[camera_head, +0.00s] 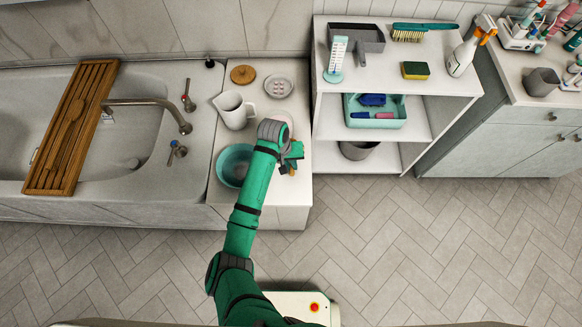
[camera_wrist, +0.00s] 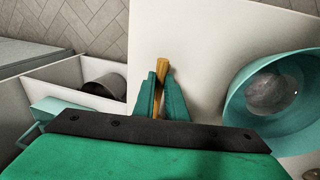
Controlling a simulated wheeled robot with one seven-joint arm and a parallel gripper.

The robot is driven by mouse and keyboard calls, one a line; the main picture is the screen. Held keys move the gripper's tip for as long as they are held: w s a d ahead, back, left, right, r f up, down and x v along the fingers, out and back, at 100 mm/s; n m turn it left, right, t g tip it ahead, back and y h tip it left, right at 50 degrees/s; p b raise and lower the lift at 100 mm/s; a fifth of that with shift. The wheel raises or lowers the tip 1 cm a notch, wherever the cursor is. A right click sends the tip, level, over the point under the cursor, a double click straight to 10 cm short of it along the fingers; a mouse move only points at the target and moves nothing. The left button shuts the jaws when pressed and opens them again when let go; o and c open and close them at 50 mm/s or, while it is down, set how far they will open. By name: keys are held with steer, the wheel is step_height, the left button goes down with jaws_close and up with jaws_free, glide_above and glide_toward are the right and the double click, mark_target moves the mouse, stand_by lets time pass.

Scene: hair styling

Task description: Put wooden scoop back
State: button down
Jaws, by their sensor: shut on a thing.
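My gripper (camera_wrist: 162,92) is shut on a slim golden-brown wooden piece, which I take to be the wooden scoop (camera_wrist: 162,68). One end shows between and just past the fingertips; the rest is hidden. In the head view my gripper (camera_head: 291,160) is over the right side of the white counter, just right of a teal bowl (camera_head: 226,166). The bowl also shows at the right of the wrist view (camera_wrist: 240,95), apart from my fingers, with a grey, cloudy patch inside.
A wooden bath rack (camera_head: 98,80) with a long wooden utensil (camera_head: 66,137) lies across the tub. A white jug (camera_head: 233,112), a round wooden lid (camera_head: 243,74) and a soap dish (camera_head: 279,86) stand on the counter. A white shelf unit (camera_head: 385,78) is to the right.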

steer(key=shift+f, duration=1.25)
steer(key=shift+s, duration=0.1)
steer(key=c, duration=1.8)
jaws_free()
steer(key=shift+f, duration=0.1)
